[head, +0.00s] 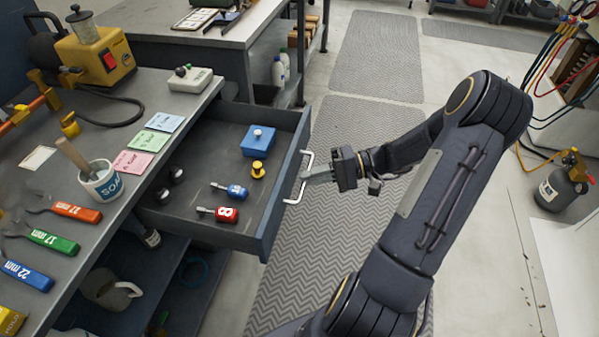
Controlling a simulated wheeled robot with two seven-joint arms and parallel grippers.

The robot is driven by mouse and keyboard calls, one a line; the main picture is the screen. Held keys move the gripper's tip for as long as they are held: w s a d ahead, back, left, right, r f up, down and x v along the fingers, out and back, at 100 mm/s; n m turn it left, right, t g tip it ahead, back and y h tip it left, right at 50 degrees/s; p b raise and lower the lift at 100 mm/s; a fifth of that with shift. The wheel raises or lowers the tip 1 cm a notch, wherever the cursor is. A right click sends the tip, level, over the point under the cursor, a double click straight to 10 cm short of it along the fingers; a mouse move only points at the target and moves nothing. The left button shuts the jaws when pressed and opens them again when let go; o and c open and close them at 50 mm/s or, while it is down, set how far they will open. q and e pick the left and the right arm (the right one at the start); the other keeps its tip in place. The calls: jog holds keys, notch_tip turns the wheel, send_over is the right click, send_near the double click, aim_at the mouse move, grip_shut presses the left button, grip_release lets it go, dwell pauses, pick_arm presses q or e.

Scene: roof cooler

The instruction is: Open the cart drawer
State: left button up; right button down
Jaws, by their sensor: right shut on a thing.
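The cart drawer (275,222) stands pulled out to the right from under the grey cart top (222,88). Its white bar handle (304,180) is on the drawer's front face. My right gripper (318,176) is shut on the handle, with its arm coming in from the right. My left gripper is not in view.
On the cart top are a soap cup (101,181), coloured cards (148,141), several wrenches (45,238) and a yellow pump (95,55). Another bench (240,28) stands behind. A gas cylinder (565,185) stands at right. Floor mats (340,120) lie beside the drawer.

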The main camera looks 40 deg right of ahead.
jog(key=shift+s+d, duration=0.1)
jog(key=shift+d, duration=0.05)
jog(key=c, duration=1.5)
grip_release()
jog(key=shift+d, duration=0.1)
jog(key=v, duration=0.7)
jog(key=shift+s+d+p, duration=0.25)
jog(key=shift+p, duration=0.2)
